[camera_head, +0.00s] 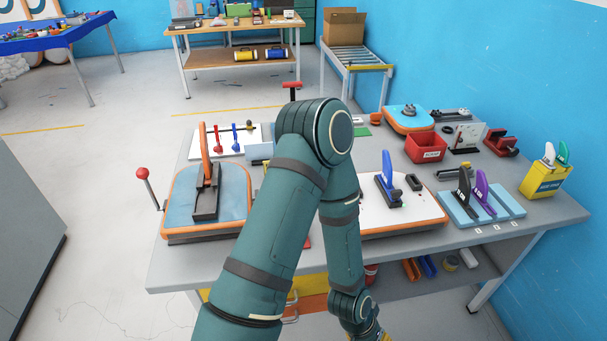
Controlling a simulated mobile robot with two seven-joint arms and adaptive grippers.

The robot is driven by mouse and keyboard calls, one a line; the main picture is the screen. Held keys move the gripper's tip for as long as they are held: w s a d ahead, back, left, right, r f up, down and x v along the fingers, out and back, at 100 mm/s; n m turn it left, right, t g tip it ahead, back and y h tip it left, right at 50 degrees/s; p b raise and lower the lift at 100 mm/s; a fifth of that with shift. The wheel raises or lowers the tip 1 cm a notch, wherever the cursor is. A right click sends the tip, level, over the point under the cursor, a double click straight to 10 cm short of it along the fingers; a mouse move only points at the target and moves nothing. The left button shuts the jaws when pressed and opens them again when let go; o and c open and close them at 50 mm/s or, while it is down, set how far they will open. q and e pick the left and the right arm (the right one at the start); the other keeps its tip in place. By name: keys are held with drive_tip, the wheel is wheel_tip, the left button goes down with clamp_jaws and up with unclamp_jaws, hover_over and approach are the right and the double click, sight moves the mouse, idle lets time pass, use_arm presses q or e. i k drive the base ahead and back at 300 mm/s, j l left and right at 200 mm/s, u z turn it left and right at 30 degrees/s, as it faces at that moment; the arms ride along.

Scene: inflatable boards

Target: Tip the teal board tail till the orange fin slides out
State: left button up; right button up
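The teal board tail (177,205) lies flat at the left end of the grey workbench, light blue with an orange rim. A black fin box (206,207) sits on its middle. The orange fin (204,150) stands upright in the box, its lower part seated there. One of my arms crosses the middle of the view, bends at its elbow over the bench and runs down to the bottom edge. Neither gripper's fingers show. The arm hides the bench between the two board tails.
A white board tail (420,214) with a blue fin (388,165) lies right of my arm. A rack (513,204) with black and purple fins, a red bin (426,148) and a yellow bin (546,180) stand farther right. A red-knobbed lever (143,174) rises beside the teal board.

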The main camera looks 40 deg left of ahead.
sight(193, 209)
drive_tip(key=u, duration=2.1)
